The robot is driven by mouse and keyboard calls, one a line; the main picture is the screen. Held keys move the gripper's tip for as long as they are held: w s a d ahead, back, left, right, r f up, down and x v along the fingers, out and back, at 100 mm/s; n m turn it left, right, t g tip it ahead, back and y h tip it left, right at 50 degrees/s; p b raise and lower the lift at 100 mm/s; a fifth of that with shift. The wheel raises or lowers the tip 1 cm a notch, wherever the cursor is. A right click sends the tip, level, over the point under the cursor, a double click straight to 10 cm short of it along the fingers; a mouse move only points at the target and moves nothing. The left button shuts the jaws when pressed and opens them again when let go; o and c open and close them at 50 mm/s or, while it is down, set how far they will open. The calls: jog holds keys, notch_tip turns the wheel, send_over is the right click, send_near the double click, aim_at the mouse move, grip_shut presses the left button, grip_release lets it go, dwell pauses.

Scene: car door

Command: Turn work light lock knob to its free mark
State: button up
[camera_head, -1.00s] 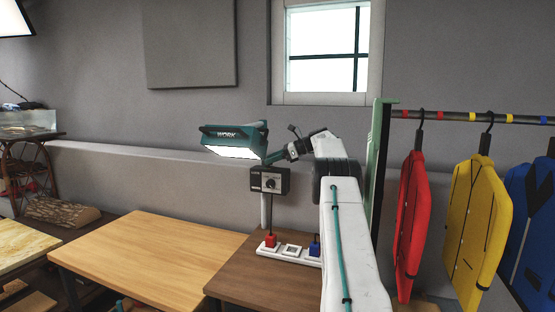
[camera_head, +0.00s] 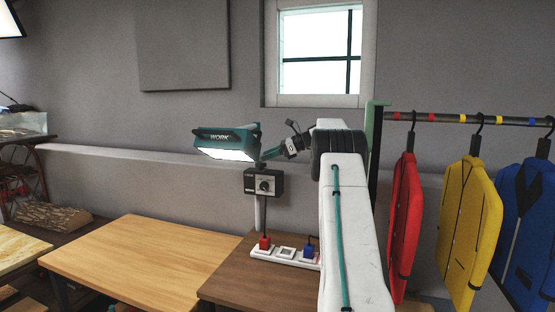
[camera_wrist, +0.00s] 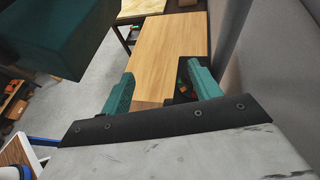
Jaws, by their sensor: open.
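The teal work light (camera_head: 228,142) is lit and faces down, on a pole above a black box. The box's face carries a round dark knob (camera_head: 264,186) with a light ring; its pointer and marks are too small to read. My gripper (camera_head: 268,154) is at the light's right side, above the box, and overlaps the light's edge in the head view. In the wrist view my gripper (camera_wrist: 161,90) has its two teal fingers wide apart with nothing seen held between them. The teal light housing (camera_wrist: 55,35) fills the upper left there; the knob cannot be made out.
A white strip (camera_head: 285,257) with a red and a blue block stands on the dark table (camera_head: 235,284) below. A light wooden table (camera_head: 135,262) is at the left. Red, yellow and blue jackets (camera_head: 466,225) hang on a rail at the right. A wall is behind.

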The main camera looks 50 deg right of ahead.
jog(key=s+a, duration=0.5)
jog(key=s, duration=0.4)
jog(key=shift+a+r, duration=0.35)
jog(key=shift+r, duration=0.1)
